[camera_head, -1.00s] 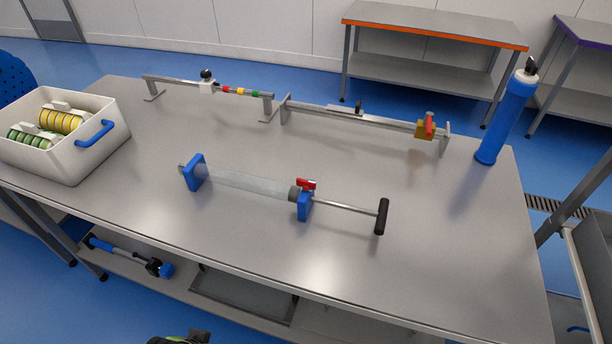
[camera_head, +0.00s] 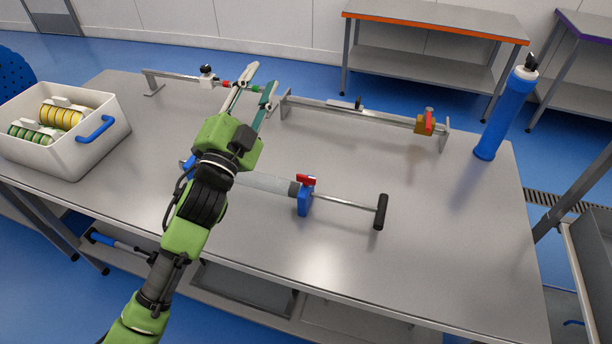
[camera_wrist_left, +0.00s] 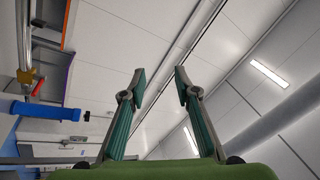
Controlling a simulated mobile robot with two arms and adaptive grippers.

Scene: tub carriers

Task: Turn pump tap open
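The pump (camera_head: 262,183) lies across the front middle of the table, with a clear barrel, blue end blocks and a rod ending in a black handle (camera_head: 381,211). Its red tap (camera_head: 305,180) sits on top of the right blue block (camera_head: 304,200). My left gripper (camera_head: 260,82) is open and empty, raised above the table to the upper left of the red tap and apart from it. My left arm hides part of the barrel's left end. In the left wrist view the open fingers (camera_wrist_left: 160,86) point at wall and ceiling. My right gripper is not in view.
A rail with a brass valve and red lever (camera_head: 427,122) stands at the back, beside a rail with coloured bands (camera_head: 228,84). A blue cylinder (camera_head: 505,115) stands at right. A white tub (camera_head: 75,150) with rings stands at left. The table's right front is clear.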

